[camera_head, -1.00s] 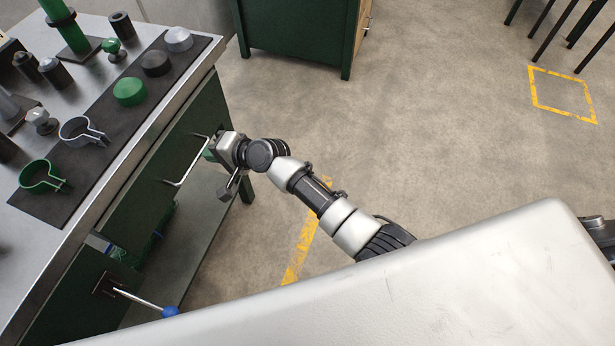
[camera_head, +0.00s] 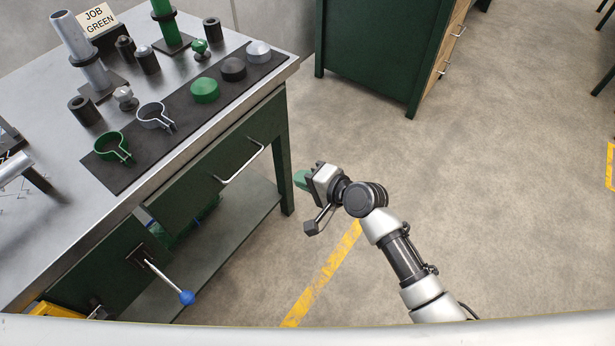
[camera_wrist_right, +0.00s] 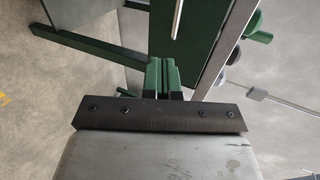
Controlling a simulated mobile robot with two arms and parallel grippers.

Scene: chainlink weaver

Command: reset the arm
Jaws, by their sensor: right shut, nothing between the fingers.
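My right gripper (camera_head: 301,179) is in the head view, to the right of the workbench (camera_head: 283,148) and in front of its drawer handle (camera_head: 242,165). Its green fingers are closed together and hold nothing. They point left toward the bench and stand apart from the handle. In the right wrist view the two green fingers (camera_wrist_right: 162,76) sit side by side, with the bench's green front beyond. My left gripper is not in view.
On the bench a dark mat (camera_head: 184,116) carries a green clamp (camera_head: 113,148), a grey clamp (camera_head: 155,116) and round caps. A lever with a blue knob (camera_head: 187,298) juts from the bench front. A green cabinet (camera_head: 370,50) stands behind. The floor right of the arm is clear.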

